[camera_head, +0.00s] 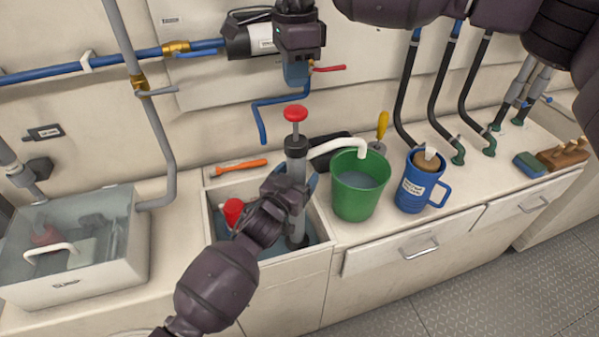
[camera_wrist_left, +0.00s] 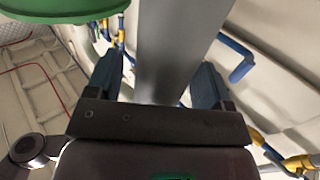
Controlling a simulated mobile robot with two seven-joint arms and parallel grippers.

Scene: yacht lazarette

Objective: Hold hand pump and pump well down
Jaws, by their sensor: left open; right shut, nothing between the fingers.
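The hand pump has a red knob (camera_head: 295,113) on a thin rod, a black collar and a grey barrel (camera_head: 299,222). It stands roughly upright in the water-filled well (camera_head: 322,246). My left gripper (camera_head: 290,187) is open at the barrel. In the left wrist view, its blue fingers (camera_wrist_left: 156,82) stand on either side of the grey barrel (camera_wrist_left: 178,45); contact cannot be told. My right gripper (camera_head: 296,76) is shut and empty, pointing down above the red knob, apart from it. A white spout (camera_head: 335,144) runs from the pump to the green bucket (camera_head: 357,190).
A blue mug (camera_head: 418,186) stands right of the bucket, with black hoses (camera_head: 436,105) behind. A sump tank (camera_head: 80,245) is at left. An orange-handled tool (camera_head: 241,167) lies behind the well. A red object (camera_head: 232,211) is by my left gripper. Pipes line the wall.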

